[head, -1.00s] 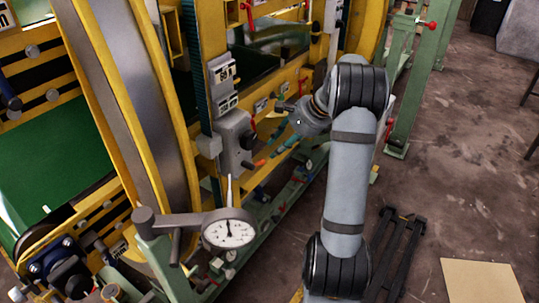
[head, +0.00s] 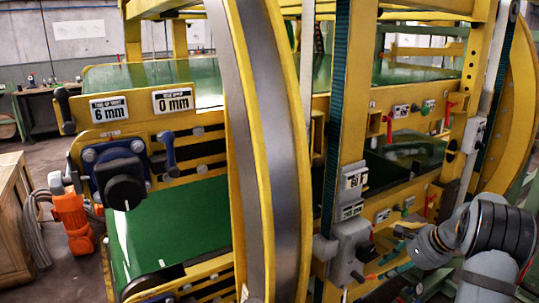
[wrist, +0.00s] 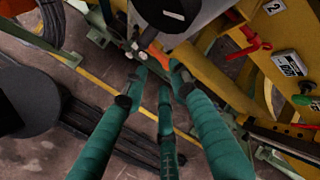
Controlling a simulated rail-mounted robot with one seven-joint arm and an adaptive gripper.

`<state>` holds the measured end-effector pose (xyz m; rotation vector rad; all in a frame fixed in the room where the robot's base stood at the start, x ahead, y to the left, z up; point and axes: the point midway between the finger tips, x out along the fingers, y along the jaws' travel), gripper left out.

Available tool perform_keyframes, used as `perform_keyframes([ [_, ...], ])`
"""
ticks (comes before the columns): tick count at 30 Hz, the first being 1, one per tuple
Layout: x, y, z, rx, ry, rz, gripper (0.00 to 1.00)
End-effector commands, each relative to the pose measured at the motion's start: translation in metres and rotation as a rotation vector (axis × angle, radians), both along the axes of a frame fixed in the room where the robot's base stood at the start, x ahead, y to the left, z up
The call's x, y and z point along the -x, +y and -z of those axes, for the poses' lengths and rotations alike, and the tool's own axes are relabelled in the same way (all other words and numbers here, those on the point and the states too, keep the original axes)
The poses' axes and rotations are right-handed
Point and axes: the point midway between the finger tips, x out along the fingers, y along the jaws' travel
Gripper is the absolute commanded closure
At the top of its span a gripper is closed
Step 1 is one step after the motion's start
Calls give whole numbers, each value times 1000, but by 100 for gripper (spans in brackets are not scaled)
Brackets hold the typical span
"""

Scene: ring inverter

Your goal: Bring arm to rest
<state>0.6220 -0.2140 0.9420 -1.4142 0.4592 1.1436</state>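My arm (head: 488,235) shows at the lower right of the head view, bent at a dark-banded joint, its lower part cut off by the frame. My gripper (head: 388,256) points left towards the yellow machine, near a grey control box (head: 352,240); I cannot tell whether it touches anything there. In the wrist view my gripper (wrist: 158,74) shows teal fingers reaching forward. Their tips stand apart with nothing held between them. An orange part and a dark rounded part of the machine lie beyond the fingertips.
The large yellow ring frame (head: 262,150) and green belts (head: 180,215) fill the middle. A black knob (head: 125,185) and an orange motor (head: 72,222) are at the left. Red handles (wrist: 250,43) are close to the right in the wrist view. Floor shows at the wrist view's left.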

Motion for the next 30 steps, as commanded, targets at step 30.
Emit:
perform_keyframes([
  [30,-30,23,60,-60,31,0,73],
])
